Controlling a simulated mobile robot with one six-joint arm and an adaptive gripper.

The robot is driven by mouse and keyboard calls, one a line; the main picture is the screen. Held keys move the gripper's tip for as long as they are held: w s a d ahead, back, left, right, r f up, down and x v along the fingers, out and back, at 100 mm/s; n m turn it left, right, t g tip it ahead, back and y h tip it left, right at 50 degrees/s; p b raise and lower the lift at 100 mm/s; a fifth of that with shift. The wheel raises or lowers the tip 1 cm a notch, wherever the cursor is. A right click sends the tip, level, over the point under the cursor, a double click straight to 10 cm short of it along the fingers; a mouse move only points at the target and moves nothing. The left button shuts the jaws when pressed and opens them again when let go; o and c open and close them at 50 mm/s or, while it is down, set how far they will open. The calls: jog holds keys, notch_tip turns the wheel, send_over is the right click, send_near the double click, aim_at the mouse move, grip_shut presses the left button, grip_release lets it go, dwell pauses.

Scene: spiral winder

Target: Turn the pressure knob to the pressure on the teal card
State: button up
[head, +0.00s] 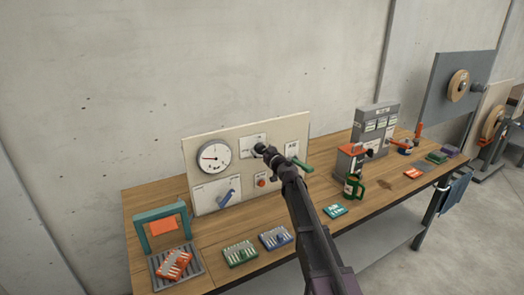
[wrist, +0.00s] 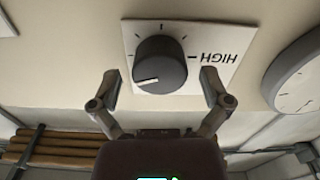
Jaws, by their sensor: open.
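The pressure knob (wrist: 160,62) is a dark round knob on a white plate marked HIGH, which reads upside down in the wrist view. Its white pointer line is at the lower left of the knob in that view. In the head view my gripper (head: 261,150) is at the upper middle of the panel and hides the knob. A small teal card (head: 335,210) with white marks lies on the bench; its writing is too small to read.
A round gauge (head: 212,156) with a red needle is on the cream panel (head: 236,134), left of my gripper. A blue lever (head: 228,198), a red button (head: 261,182) and a green handle (head: 302,165) are nearby. Green (head: 240,254) and blue (head: 275,238) pieces lie in front.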

jog(key=c, duration=1.2)
jog(key=shift+o, duration=0.2)
jog(key=shift+m, duration=0.3)
